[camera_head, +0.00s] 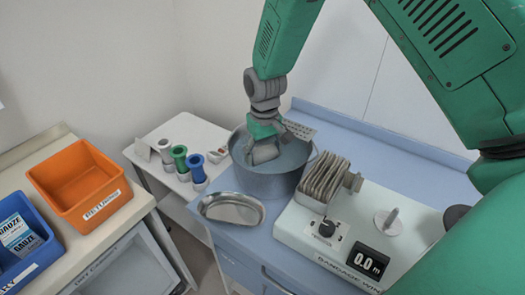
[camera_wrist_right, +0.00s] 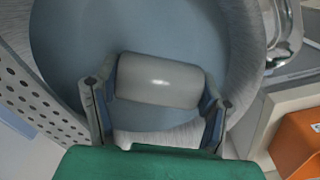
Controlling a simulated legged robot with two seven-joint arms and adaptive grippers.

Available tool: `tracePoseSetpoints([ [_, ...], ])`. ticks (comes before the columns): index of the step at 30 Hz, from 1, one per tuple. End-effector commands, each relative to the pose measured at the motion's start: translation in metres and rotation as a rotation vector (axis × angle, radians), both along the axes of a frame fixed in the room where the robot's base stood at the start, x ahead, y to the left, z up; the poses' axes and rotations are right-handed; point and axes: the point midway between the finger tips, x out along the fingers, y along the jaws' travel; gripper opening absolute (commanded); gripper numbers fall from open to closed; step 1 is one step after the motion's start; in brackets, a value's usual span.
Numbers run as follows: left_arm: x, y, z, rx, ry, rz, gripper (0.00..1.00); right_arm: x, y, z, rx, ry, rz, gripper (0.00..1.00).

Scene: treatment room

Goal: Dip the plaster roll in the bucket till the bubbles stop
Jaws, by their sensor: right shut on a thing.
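The bucket (camera_head: 272,184) is a round grey metal vessel on the blue worktop, with bluish liquid inside. My right gripper (camera_head: 264,152) reaches down into the bucket's mouth. In the right wrist view its two fingers are on either side of the plaster roll (camera_wrist_right: 160,79), a pale grey cylinder lying crosswise, and are shut on it. The bucket also fills much of that view (camera_wrist_right: 240,60), with the liquid behind the roll. I cannot tell how deep the roll is, and no bubbles can be made out. My left gripper is not in view.
A metal kidney dish (camera_head: 231,208) sits in front of the bucket. A bandage winder (camera_head: 345,225) reading 0.0 m and a rack of grey slabs (camera_head: 323,180) stand close to its right. Coloured rolls (camera_head: 180,158) stand left. Orange (camera_head: 80,185) and blue (camera_head: 22,240) bins are farther left.

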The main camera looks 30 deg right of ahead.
Motion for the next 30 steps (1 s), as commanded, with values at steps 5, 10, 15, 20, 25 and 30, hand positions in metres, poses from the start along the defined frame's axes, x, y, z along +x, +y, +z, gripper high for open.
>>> tracePoseSetpoints([
  [5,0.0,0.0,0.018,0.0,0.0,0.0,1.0,0.0,0.0,0.02,0.0,0.0,-0.001,0.34],
  [10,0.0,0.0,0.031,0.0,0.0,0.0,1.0,0.0,0.0,0.035,0.0,0.0,-0.001,0.34],
  [15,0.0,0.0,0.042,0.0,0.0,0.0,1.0,0.0,0.0,0.05,0.0,0.0,-0.001,0.34],
  [20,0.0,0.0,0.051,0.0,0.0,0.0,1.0,0.0,0.0,0.064,0.0,0.001,0.0,0.34],
  [25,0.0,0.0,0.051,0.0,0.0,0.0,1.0,0.0,0.0,0.077,0.0,-0.001,0.0,0.34],
  [30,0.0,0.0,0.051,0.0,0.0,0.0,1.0,0.0,0.0,0.092,0.0,-0.002,0.0,0.34],
])
